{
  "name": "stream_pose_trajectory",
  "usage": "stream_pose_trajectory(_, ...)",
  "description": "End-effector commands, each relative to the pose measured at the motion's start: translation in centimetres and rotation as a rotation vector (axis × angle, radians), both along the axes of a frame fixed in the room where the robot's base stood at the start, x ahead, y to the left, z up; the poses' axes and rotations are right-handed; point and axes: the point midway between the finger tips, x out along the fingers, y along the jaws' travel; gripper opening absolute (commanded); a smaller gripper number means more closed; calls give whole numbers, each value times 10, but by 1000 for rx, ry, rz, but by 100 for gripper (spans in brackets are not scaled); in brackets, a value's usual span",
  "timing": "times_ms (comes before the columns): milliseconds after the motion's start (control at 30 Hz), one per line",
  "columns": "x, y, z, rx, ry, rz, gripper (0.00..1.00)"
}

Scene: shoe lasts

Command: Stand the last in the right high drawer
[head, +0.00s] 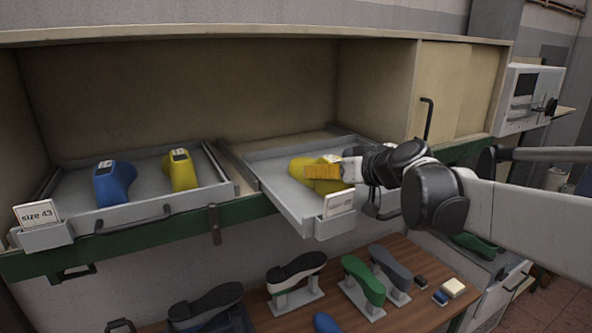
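A yellow last (300,165) is at the right high drawer (283,200), which is pulled out. Yellow shows on both sides of my gripper, and I cannot tell whether it is one last or two. My gripper (322,173) reaches in from the right, with its orange pad in front of the yellow. The far finger is hidden, so its grip is unclear. I cannot tell whether the yellow last touches the drawer floor. The card on this drawer's front (339,203) is too blurred to read.
The left high drawer (140,214), with a "size 43" card (37,214), is open and holds a blue last (114,183) and a yellow last (181,170). Below, a wooden bench (400,318) carries several soles on stands. A cabinet door with a handle (427,118) is at right.

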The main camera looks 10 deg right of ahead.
Motion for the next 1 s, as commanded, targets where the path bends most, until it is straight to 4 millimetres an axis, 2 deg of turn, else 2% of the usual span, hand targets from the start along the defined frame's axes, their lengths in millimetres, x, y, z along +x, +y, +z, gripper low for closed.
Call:
stream_pose_trajectory(267,0,0,3,0,0,0,64)
stream_pose_trajectory(333,-6,-3,5,1,0,-3,64)
stream_pose_trajectory(733,-78,-33,35,1,0,-4,64)
stream_pose_trajectory(900,-97,-41,44,0,0,-2,64)
stream_pose_trajectory(1000,-102,-42,47,1,0,0,64)
